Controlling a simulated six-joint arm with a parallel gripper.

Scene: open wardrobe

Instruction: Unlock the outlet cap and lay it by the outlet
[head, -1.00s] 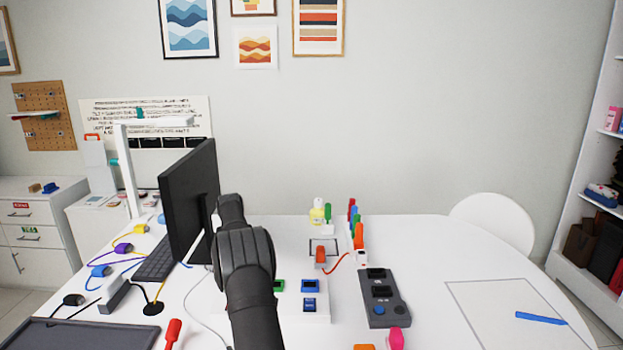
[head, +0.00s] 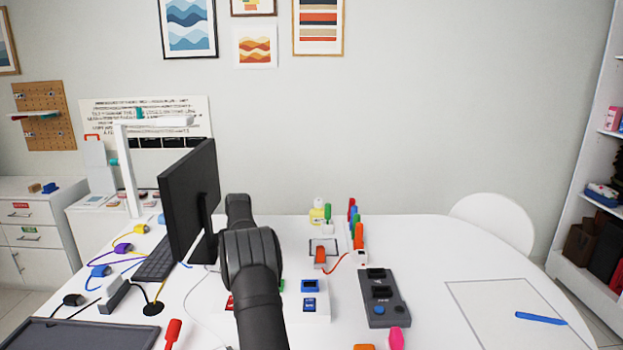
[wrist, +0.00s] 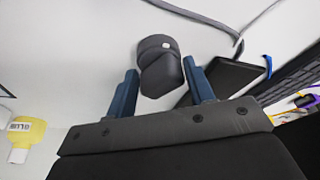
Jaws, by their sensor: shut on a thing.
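My gripper (wrist: 160,72) has two blue fingers and is shut on a dark grey piece, which I take to be the outlet cap (wrist: 158,48). The piece has a round, disc-like end with a small pale dot and a blockier end between the fingers. The white surface shows around and behind it. I cannot tell from this view whether it touches that surface or an outlet. In the head view my arm hides the gripper and the cap. No outlet can be made out clearly.
A black monitor (head: 190,205) and keyboard (head: 158,258) stand left of my arm. A yellow bottle (head: 317,215) stands behind and right; it also shows in the wrist view (wrist: 27,135). A dark grey control box (head: 382,300) lies right. A grey cable (wrist: 195,17) runs near the cap.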

